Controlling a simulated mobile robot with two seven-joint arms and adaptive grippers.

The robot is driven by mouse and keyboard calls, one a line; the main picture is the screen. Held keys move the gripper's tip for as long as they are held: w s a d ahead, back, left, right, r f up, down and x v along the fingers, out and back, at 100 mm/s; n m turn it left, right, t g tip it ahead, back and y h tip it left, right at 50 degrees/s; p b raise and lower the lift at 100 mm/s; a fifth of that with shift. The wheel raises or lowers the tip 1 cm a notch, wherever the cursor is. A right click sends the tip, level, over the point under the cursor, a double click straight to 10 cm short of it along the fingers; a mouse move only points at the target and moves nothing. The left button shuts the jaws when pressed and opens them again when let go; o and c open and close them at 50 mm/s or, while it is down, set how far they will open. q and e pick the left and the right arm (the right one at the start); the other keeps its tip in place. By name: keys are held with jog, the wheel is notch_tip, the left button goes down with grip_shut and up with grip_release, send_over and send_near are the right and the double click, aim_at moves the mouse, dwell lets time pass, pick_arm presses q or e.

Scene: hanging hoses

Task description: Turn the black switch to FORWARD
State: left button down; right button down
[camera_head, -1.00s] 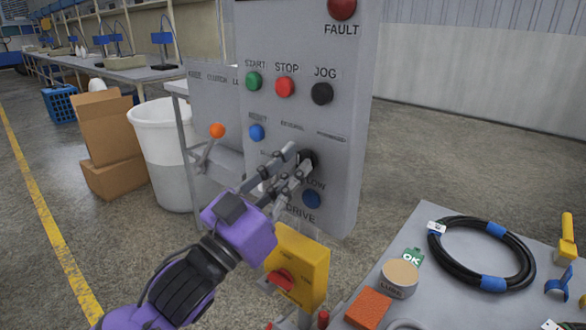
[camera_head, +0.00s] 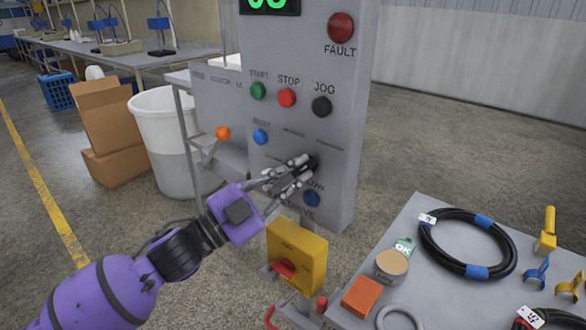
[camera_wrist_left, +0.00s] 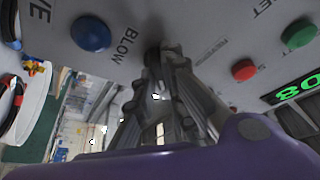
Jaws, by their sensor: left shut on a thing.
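The black switch (camera_head: 313,161) is on the grey control panel (camera_head: 338,190), below the JOG button and above the lower blue button. My left gripper (camera_head: 304,170) reaches it from the lower left, with its fingers shut on it. In the left wrist view the fingertips (camera_wrist_left: 166,58) close around the dark switch (camera_wrist_left: 153,50), which is mostly hidden behind them. The small labels above the switch are too blurred to read surely, and I cannot tell which way it points. My right gripper is not in view.
Green START (camera_head: 258,91), red STOP (camera_head: 287,97) and black JOG (camera_head: 322,106) buttons sit above. A yellow box with a red knob (camera_head: 298,252) stands below the panel. A table with a coiled black hose (camera_head: 427,262) is at the right. A white bin (camera_head: 160,130) stands left.

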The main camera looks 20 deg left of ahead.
pick_arm(q)
jog(key=shift+m, duration=0.4)
jog(key=c, duration=1.8)
grip_release()
jog(key=v, duration=1.2)
jog(key=shift+w+a, duration=0.1)
jog(key=shift+a, duration=0.05)
